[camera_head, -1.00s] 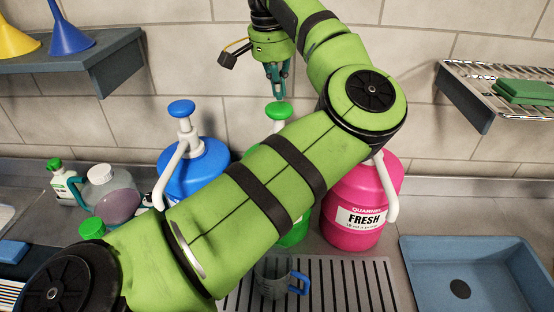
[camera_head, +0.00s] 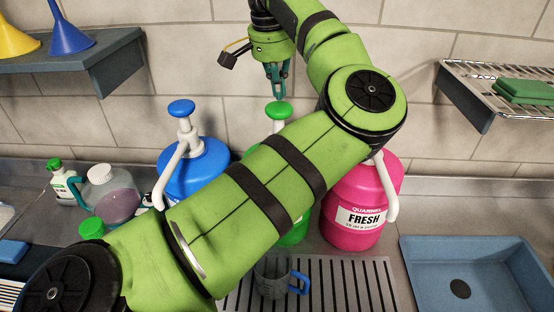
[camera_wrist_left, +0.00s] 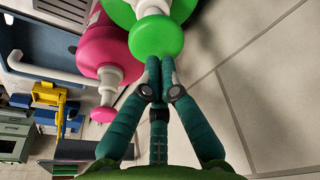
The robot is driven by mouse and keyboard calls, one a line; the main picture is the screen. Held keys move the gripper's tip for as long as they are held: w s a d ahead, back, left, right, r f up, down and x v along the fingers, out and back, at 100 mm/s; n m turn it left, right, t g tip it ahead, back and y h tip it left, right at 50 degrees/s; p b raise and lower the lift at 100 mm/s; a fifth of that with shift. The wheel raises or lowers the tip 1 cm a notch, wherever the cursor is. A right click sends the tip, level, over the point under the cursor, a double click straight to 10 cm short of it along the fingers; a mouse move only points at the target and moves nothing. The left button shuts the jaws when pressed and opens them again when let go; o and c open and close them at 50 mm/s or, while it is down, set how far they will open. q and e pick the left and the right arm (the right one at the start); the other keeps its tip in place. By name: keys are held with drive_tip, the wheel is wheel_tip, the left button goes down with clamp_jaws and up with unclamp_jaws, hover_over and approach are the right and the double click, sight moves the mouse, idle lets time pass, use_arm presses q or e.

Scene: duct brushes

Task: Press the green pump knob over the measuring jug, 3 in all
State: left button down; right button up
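The green pump knob (camera_head: 279,110) tops a white stem on the green container (camera_head: 292,234), which is mostly hidden behind my left arm. My left gripper (camera_head: 278,86) is just above the knob, pointing down, with its fingertips close together. In the left wrist view the fingertips (camera_wrist_left: 158,78) meet at the near edge of the green knob (camera_wrist_left: 156,37); whether they touch it I cannot tell. Nothing is held between them. The measuring jug (camera_head: 272,277), clear with a blue handle, stands on the drain grate, partly hidden by my arm. My right gripper is not in view.
A blue pump container (camera_head: 196,172) stands left and a pink one (camera_head: 358,210) right of the green one. The grooved drain grate (camera_head: 345,280) lies in front. A blue sink (camera_head: 470,255) is at right. A jug of purple liquid (camera_head: 115,197) and a bottle stand at left.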

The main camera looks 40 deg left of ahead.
sight(278, 107)
use_arm(q)
drive_tip(key=shift+f+b, duration=2.1)
drive_tip(key=shift+f, duration=0.95)
drive_tip(key=shift+r, duration=0.1)
drive_tip(key=shift+r+p, duration=2.5)
drive_tip(key=shift+r, duration=0.5)
drive_tip(key=shift+f, duration=0.15)
